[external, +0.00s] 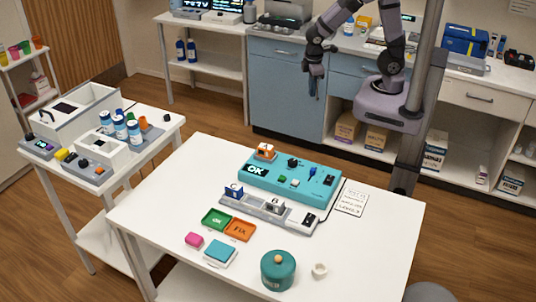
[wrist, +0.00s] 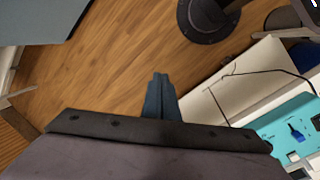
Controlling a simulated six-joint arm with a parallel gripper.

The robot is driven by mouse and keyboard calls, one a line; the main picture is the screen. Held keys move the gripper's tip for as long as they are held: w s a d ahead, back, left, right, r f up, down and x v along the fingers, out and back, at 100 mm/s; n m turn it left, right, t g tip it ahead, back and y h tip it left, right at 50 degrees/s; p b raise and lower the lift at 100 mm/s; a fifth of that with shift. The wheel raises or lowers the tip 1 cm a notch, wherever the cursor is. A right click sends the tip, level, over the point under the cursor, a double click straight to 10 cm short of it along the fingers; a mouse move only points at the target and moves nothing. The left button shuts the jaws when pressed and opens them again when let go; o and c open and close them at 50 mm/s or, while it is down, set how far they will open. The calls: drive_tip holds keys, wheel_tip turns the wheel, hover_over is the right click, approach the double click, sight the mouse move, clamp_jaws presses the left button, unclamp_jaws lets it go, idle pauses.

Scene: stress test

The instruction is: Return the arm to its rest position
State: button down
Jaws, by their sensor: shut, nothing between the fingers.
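My arm hangs from a column-mounted base at the upper right of the external view, folded high above the floor. My gripper (external: 316,95) points down in front of the blue-grey cabinets, beyond the far edge of the white table (external: 165,190). In the wrist view my gripper (wrist: 160,78) shows its fingers together, with nothing between them. Wooden floor lies below it. The gripper touches nothing that I can see.
On the white table are a teal test box (external: 300,198), a grey strip fixture (external: 262,213), green (external: 215,219) and orange (external: 240,230) trays, and a teal round pot (external: 278,270). A side table (external: 165,130) with bottles stands left. A counter with cabinets (external: 287,85) runs behind.

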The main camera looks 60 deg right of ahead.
drive_tip(key=s+d+m+y, duration=0.2)
drive_tip(key=s+d+m, duration=0.4)
drive_tip(key=m, duration=0.1)
drive_tip(key=shift+s+d+m+g, duration=0.15)
drive_tip(key=shift+d+m+g, duration=0.15)
drive_tip(key=shift+d, duration=0.1)
